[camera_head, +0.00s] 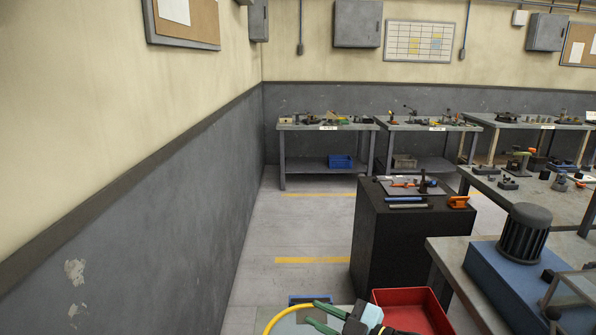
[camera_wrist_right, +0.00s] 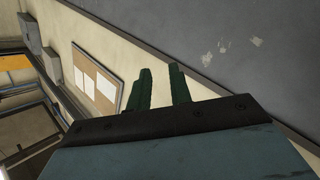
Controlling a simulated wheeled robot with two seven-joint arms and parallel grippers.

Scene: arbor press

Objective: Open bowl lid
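I cannot make out a bowl or a bowl lid in either view. My right gripper (camera_head: 314,312) is at the bottom edge of the head view, its two green fingers pointing left with a gap between them. In the right wrist view the gripper (camera_wrist_right: 160,70) is also open, with nothing between the fingers; behind them are only the wall and a pinboard. My left gripper is not in view.
A red tray (camera_head: 394,296) lies beside my right arm. A black cabinet (camera_head: 376,245) with tools on top stands ahead. A bench at right carries a blue machine with a dark ribbed cylinder (camera_head: 525,232). Benches line the back wall. Floor (camera_head: 300,225) at left-centre is clear.

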